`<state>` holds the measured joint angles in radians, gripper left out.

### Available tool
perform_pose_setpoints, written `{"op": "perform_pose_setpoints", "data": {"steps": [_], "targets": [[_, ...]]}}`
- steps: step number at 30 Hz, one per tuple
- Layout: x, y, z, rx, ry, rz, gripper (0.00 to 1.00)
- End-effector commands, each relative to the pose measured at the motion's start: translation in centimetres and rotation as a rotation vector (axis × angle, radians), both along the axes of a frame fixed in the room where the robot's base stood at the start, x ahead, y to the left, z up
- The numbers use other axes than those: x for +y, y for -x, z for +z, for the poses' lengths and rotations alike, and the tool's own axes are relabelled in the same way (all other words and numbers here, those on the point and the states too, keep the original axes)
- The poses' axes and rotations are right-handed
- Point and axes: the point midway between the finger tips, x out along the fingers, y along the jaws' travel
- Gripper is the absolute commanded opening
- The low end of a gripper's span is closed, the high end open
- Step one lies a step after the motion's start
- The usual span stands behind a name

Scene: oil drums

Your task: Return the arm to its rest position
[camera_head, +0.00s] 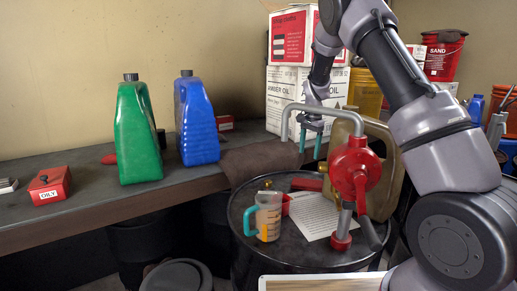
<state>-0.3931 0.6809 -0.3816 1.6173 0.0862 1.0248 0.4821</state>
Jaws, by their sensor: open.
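My arm (435,130) comes in from the right, rises, and bends back down behind the red pump. My gripper (310,143) points downward with its teal fingers apart, and nothing shows between them. It is just by the grey spout pipe (290,118) of the red hand pump (354,168), above the back of the black drum (245,200). I cannot tell whether the fingers touch the pipe. The pump stands on the drum top.
A measuring jug (268,216) with amber liquid and a white paper (316,214) sit on the drum. A tan can (378,160) stands behind the pump. Green (137,135) and blue (196,122) jugs stand on the bench (95,205). White boxes (290,92) are stacked behind my gripper.

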Motion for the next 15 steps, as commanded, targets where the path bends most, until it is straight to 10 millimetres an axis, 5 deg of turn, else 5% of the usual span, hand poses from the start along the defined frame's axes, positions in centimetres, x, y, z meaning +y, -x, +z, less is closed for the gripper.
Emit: {"op": "perform_pose_setpoints", "data": {"steps": [11, 15], "targets": [[-1.4, 3.2, 7.2, -0.072, -0.069, 0.04, 0.75], [-2.3, 6.4, 12.3, -0.136, -0.11, 0.082, 0.75]]}}
